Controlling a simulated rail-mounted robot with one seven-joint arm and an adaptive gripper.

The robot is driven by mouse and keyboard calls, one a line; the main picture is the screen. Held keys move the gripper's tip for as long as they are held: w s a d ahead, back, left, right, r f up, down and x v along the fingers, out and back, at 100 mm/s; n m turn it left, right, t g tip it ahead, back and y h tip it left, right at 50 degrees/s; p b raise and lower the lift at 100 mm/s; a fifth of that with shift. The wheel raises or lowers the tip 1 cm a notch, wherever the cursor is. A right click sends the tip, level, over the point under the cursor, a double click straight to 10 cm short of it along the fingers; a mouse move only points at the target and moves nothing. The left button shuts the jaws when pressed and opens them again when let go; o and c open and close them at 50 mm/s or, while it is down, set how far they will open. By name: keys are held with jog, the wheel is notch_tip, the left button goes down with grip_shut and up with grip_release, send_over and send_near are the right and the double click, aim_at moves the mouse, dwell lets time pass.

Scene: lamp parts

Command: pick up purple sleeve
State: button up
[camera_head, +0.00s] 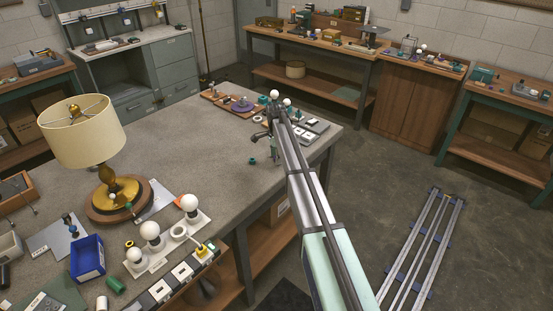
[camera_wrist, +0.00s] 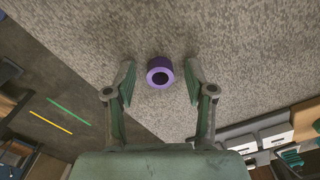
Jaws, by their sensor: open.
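The purple sleeve (camera_wrist: 159,73) is a short ring with a dark round hole, seen from above on the grey bench top (camera_wrist: 229,65) in the wrist view. My gripper (camera_wrist: 160,84) is open, one finger to the left of the sleeve and one to the right. A gap shows on both sides, so neither finger appears to touch it. I cannot tell how far the fingertips are above the bench. In the head view my gripper (camera_head: 268,146) is over the bench near its right edge, and I cannot make out the sleeve there.
A small teal part (camera_head: 252,161) lies close to my gripper. A wooden board with a purple disc (camera_head: 241,105) is farther back. A lamp (camera_head: 83,131) and a white holder with bulbs (camera_head: 158,254) stand at the left and front. The bench middle is clear.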

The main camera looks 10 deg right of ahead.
jog(key=c, duration=0.9)
jog(key=shift+r, duration=0.1)
